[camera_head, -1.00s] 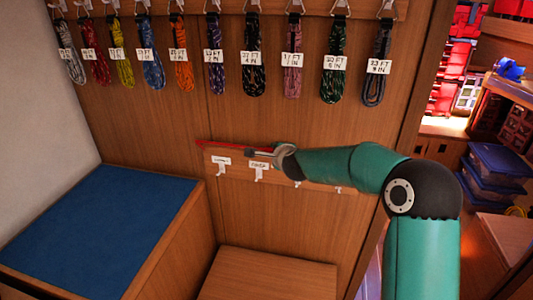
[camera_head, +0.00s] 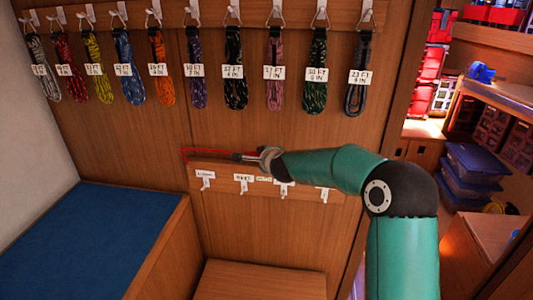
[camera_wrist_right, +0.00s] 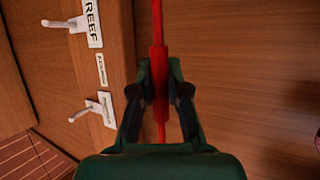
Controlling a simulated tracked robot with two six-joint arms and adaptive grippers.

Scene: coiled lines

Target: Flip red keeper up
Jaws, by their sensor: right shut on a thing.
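The red keeper (camera_head: 208,150) is a thin red bar in the head view, standing a little above the top edge of the wooden hook board (camera_head: 262,186), with a short leg at its left end. My right gripper (camera_head: 241,156) reaches it from the right. In the right wrist view the keeper's thicker red sleeve (camera_wrist_right: 159,72) lies between the two fingers of my right gripper (camera_wrist_right: 160,85), which is shut on it. The keeper's right end is hidden behind my gripper in the head view. My left gripper is not in view.
White hooks with labels (camera_head: 243,180) line the board below the keeper. Several coiled lines (camera_head: 235,80) hang from a rail above. A blue-topped bench (camera_head: 80,240) stands at the left and a wooden box (camera_head: 260,280) below.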

